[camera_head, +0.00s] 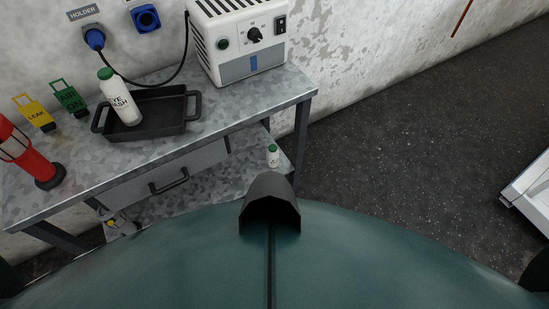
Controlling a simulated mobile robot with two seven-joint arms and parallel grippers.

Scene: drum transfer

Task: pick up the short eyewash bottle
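A small white bottle with a green cap (273,156) stands upright on the lower shelf of the metal bench, near its right end. It looks like the shorter of two such bottles, and its label is too small to read. A larger white bottle with a green cap, marked EYE WASH (119,98), stands in a black tray (165,128) on the bench top. Neither of my grippers is in view, and nothing is touching either bottle.
The bench top (233,112) also holds a white machine (238,45), a red lamp-like device (32,155) and yellow and green tags (35,112). A drawer (165,180) sits below the top. Dark floor (400,140) is clear to the right, up to a pale metal object (530,195).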

